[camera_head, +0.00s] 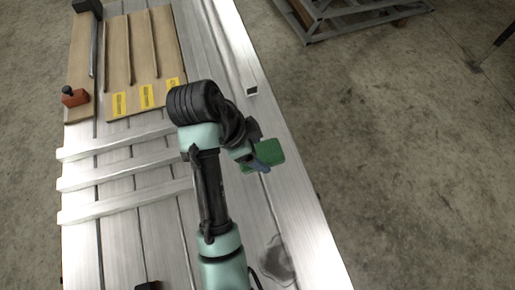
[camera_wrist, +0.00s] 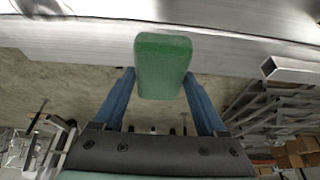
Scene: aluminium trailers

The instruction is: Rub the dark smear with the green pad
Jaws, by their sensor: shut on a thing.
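My gripper (camera_head: 262,164) is shut on the green pad (camera_head: 270,153), near the right edge of the aluminium trailer bed (camera_head: 300,225). In the wrist view the pad (camera_wrist: 163,66) sits between the two blue fingers of my gripper (camera_wrist: 160,80). Whether the pad touches the bed cannot be told. The dark smear (camera_head: 278,262) is a grey-black patch on the bed at the bottom of the head view, well below the pad in the picture and apart from it.
White slats (camera_head: 125,184) lie across the bed to the left. A small dark-and-white square (camera_head: 251,91) lies above the pad. A metal frame (camera_head: 345,15) stands on the floor.

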